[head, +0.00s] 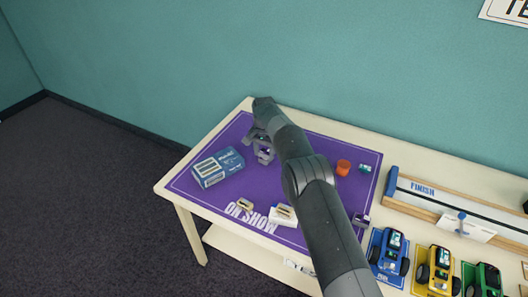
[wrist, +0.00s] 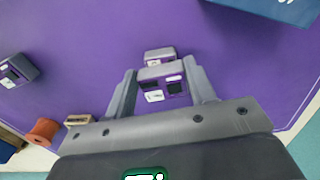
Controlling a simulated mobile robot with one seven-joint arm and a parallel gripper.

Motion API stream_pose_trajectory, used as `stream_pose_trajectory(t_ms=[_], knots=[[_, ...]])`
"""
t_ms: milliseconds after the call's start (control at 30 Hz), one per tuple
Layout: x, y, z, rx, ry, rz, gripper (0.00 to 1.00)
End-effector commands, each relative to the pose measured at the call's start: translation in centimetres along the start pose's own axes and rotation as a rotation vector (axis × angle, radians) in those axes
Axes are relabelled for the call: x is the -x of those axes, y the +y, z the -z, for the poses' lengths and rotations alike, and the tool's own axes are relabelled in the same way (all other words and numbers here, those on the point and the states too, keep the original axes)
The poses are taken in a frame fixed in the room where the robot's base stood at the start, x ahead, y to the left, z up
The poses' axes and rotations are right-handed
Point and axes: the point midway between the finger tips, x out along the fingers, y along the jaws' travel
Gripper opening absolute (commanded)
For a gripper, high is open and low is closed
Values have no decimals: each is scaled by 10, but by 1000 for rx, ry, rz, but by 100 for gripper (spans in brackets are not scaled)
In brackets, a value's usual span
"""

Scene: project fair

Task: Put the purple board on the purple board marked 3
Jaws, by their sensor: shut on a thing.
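My gripper (wrist: 164,88) is shut on a small purple board (wrist: 163,86) with dark chips and a white label. In the head view my gripper (head: 262,148) is low over the back left of the purple mat (head: 225,188), and its fingers mostly hide the held board. A second purple board (wrist: 159,52) with a white label shows just beyond the held one in the wrist view. I cannot tell whether the two touch. Another small purple-sided block (wrist: 17,70) lies on the mat at the left of the wrist view. No number 3 is legible.
A blue box (head: 217,167) lies left of my gripper. Small pale pieces (head: 245,204) lie near the mat's front. An orange cylinder (head: 343,167) is right of my arm. Toy cars (head: 436,270) and a finish track (head: 440,210) are farther right. The mat's left front is clear.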

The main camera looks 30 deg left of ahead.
Motion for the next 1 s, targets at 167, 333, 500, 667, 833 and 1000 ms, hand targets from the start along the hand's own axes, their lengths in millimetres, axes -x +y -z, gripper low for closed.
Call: stream_pose_trajectory(t_ms=[167, 333, 500, 667, 833, 1000], knots=[[0, 0, 0, 0, 0, 0, 63], [0, 0, 0, 0, 0, 0, 72], [0, 0, 0, 0, 0, 0, 72], [14, 0, 0, 0, 2, 2, 72], [48, -1, 1, 0, 3, 3, 72], [85, 0, 1, 0, 2, 2, 72]])
